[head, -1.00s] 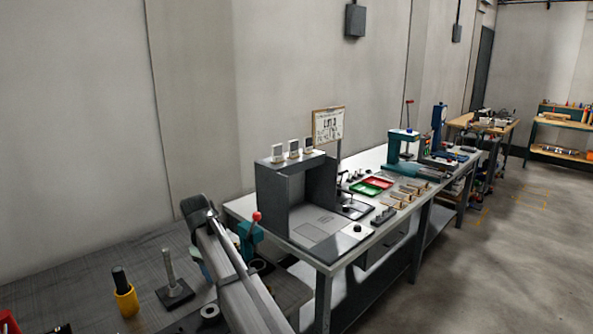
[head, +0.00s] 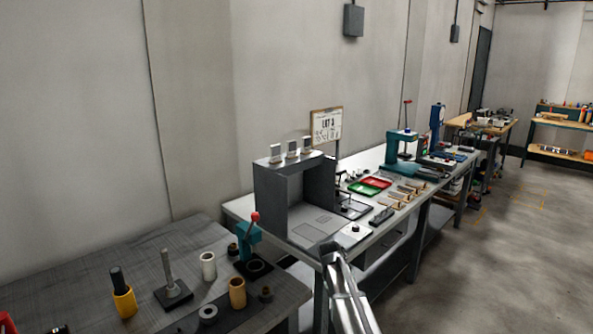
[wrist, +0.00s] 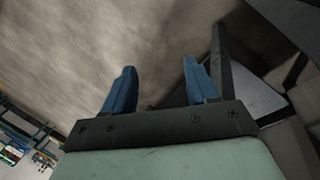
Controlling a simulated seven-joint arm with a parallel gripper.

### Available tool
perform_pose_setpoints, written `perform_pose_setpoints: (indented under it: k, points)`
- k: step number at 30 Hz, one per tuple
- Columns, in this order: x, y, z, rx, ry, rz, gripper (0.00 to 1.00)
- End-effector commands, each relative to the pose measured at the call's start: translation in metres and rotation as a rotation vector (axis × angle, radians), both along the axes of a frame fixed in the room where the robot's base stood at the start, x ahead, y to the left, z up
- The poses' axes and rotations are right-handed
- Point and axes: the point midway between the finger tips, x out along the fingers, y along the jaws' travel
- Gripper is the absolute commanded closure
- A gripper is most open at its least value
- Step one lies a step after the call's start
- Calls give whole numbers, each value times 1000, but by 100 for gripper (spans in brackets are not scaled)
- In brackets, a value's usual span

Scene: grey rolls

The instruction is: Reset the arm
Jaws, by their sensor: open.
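My gripper (wrist: 158,85) shows in the wrist view with its two blue fingers spread apart. Nothing is between them, and bare concrete floor lies behind them. In the head view only a grey link of my arm shows at the bottom centre, in front of the long bench; the fingers cannot be made out there. The grey rolls stand on the near dark table: a pale roll (head: 208,266), a tan roll (head: 237,292) and a low grey ring (head: 208,314). My arm is to the right of them and apart from them.
The near table (head: 60,285) also holds a black post stand (head: 173,291), a yellow holder (head: 125,301) and a teal press with a red knob (head: 249,237). A grey box enclosure (head: 293,195) stands on the long bench. Open floor (head: 500,260) lies to the right.

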Motion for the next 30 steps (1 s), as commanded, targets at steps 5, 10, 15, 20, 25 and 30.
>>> perform_pose_setpoints:
  k: [5, 10, 15, 20, 25, 30]
  points:
    - [-50, -6, -70, 30, 71, 16, 42]
    - [-96, -9, -127, 62, 134, 28, 42]
    - [-148, -12, -177, 95, 196, 38, 42]
    - [-199, -13, -219, 128, 252, 44, 42]
    - [-256, -14, -256, 164, 310, 45, 42]
    - [-316, -14, -287, 200, 368, 44, 42]
